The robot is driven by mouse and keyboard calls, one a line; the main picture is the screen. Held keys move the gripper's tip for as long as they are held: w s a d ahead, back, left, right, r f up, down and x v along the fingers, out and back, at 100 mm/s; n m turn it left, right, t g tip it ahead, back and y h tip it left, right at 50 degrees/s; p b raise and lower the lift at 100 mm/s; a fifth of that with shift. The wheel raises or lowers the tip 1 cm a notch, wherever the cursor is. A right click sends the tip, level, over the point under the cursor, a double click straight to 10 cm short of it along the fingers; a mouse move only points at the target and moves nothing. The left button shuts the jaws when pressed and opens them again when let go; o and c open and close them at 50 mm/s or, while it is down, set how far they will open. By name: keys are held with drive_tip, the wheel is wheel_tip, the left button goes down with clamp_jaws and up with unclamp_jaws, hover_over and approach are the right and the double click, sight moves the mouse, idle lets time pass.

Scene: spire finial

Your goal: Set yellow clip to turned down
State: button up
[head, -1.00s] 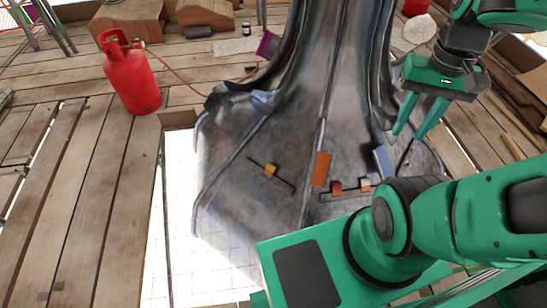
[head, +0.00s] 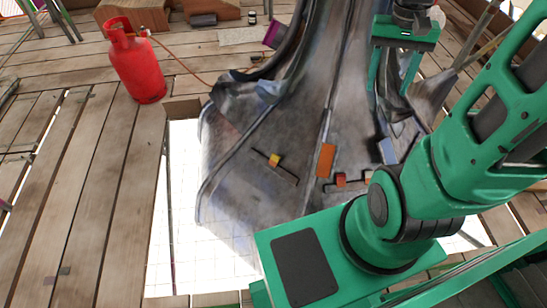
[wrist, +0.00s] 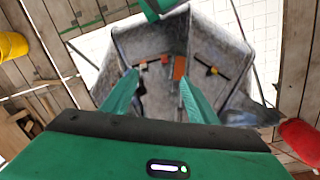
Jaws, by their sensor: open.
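The yellow clip (head: 274,160) is a small yellow block with an orange-red part, on a thin dark diagonal bar on the grey spire's lower left face (head: 235,185). In the wrist view the yellow clip (wrist: 213,70) shows on its dark bar at the right, beyond my right finger. I cannot tell which way it is turned. My gripper (head: 391,88) is open and empty, above and to the right of the clip, well apart from it. In the wrist view my gripper (wrist: 160,88) has both fingers spread, pointing towards the spire.
An orange plate (head: 326,160), a red clip (head: 340,180) and a blue plate (head: 388,151) sit on the spire right of the yellow clip. A purple piece (head: 272,34) is higher up. A red gas cylinder (head: 136,65) with a hose stands on the planks at left.

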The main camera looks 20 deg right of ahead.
drive_tip(key=w+a+f+m+g+y, duration=0.1)
drive_tip(key=w+a+f, duration=0.1)
drive_tip(key=w+f, duration=0.85)
drive_tip(key=w+a+f, duration=0.2)
drive_tip(key=w+f, duration=0.8)
drive_tip(key=w, duration=0.2)
drive_tip(key=m+y, duration=0.3)
approach(276, 155)
drive_tip(key=shift+g, duration=0.4)
drive_tip(key=x, duration=1)
drive_tip(key=shift+w+a+f, duration=0.1)
drive_tip(key=shift+w+f, duration=0.2)
drive_tip(key=shift+c, duration=0.6)
drive_tip(key=shift+w, duration=0.1)
drive_tip(key=c, duration=0.9)
